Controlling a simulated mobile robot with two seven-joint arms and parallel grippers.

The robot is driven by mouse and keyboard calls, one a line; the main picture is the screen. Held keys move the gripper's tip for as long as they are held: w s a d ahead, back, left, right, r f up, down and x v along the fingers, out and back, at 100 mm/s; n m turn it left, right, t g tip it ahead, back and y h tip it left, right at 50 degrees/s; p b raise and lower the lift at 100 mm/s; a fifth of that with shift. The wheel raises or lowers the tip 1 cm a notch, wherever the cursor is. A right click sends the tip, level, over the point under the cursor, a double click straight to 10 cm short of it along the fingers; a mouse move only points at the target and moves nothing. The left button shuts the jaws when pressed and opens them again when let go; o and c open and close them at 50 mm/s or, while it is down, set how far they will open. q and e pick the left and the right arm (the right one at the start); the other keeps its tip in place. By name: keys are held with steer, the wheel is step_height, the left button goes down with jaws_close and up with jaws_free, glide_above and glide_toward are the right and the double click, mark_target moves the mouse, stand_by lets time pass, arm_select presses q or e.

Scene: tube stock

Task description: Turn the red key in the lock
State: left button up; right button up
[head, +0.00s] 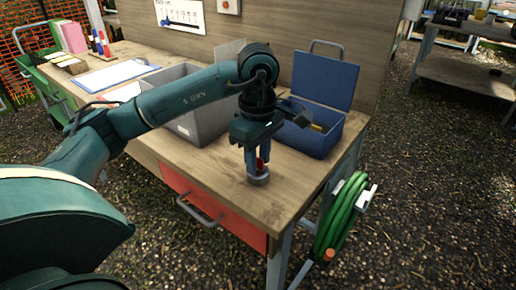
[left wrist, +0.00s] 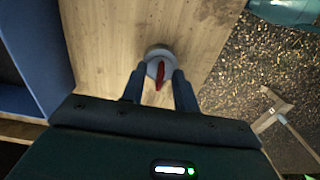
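The lock is a grey round cylinder (head: 258,179) standing on the wooden bench top near its front right corner. The red key (head: 260,165) stands in the top of it and shows between my fingers. My left gripper (head: 257,170) points down over the lock, with one finger on each side of the key. In the left wrist view the key (left wrist: 160,74) lies between the two fingertips (left wrist: 158,75), with a gap on both sides, and the grey lock (left wrist: 157,52) shows behind it. My right gripper is not in view.
A blue open-lidded box (head: 327,135) stands behind the gripper, and a grey bin (head: 195,125) stands left of it. A red drawer (head: 205,208) is under the bench top (head: 225,185). A green hose reel (head: 342,218) hangs at the bench's right side.

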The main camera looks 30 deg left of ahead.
arm_select(q)
step_height(320, 180, up, 13)
steer(key=p, duration=0.3)
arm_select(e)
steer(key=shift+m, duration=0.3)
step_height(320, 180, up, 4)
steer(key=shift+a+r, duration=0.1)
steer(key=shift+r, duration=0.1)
